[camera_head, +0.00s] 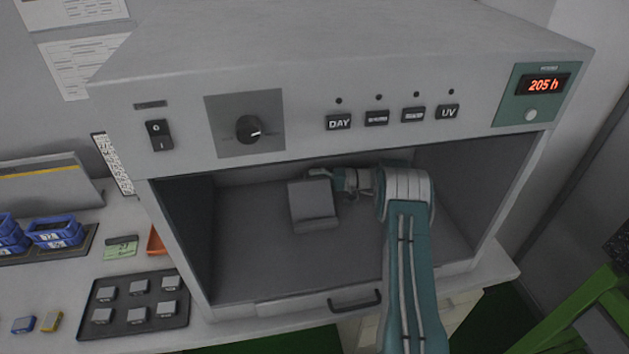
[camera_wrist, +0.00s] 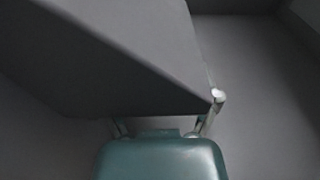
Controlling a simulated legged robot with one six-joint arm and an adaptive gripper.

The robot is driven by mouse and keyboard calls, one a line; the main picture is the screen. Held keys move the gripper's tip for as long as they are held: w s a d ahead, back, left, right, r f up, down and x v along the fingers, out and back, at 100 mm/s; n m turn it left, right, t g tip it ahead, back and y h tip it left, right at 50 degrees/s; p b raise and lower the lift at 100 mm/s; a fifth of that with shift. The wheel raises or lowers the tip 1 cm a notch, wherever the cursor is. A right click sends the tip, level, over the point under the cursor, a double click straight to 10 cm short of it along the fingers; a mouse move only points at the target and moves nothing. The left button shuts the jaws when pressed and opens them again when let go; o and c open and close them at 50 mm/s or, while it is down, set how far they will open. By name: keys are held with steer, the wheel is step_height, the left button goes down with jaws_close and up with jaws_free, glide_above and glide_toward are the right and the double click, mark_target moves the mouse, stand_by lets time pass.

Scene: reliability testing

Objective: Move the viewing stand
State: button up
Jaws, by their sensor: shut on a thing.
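The viewing stand (camera_head: 313,201) is a grey wedge-shaped block with a sloped top. It stands on the floor inside the open light booth (camera_head: 250,250), left of the middle. My gripper (camera_head: 338,180) reaches in from the right and is shut on the stand's right rear part. In the wrist view the stand (camera_wrist: 120,50) fills the upper left as a dark grey slab, and my gripper (camera_wrist: 165,118) has a finger on either side of its near corner. The fingertips are partly hidden by the stand.
The booth's side walls and low front lip with a handle (camera_head: 354,300) bound the space.

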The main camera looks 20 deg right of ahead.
steer(key=shift+s+d+f, duration=0.25)
steer(key=shift+f, duration=0.1)
steer(key=shift+a, duration=0.2)
steer(key=o, duration=0.9)
steer(key=shift+a, duration=0.3)
steer(key=shift+o, duration=1.2)
steer(key=shift+a, duration=0.25)
steer(key=shift+v, duration=0.95)
steer(key=v, duration=1.1)
steer(key=shift+w+r, duration=0.15)
